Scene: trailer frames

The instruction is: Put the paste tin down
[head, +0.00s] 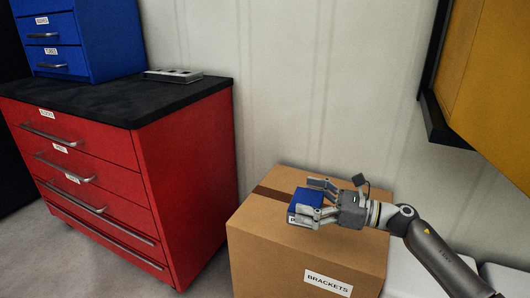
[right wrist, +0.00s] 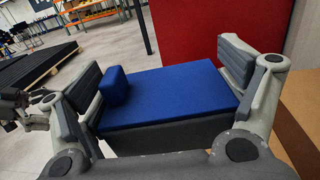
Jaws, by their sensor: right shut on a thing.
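The paste tin (head: 304,199) is a blue box-like thing with a white label, mostly cut off from reading. My right gripper (head: 311,201) is shut on it, with one finger on each side. In the right wrist view the tin (right wrist: 172,97) shows as a flat blue top with a small raised blue block, between the two finger pads. The tin is over the cardboard box marked BRACKETS (head: 262,238). I cannot tell whether its underside touches the box top.
A red drawer cabinet (head: 190,165) with a black top stands left of the box. On it are a blue drawer unit (head: 110,40) and a small grey tray-like thing (head: 172,75). A yellow, dark-framed cabinet (head: 490,90) hangs upper right. The box top has free room around the tin.

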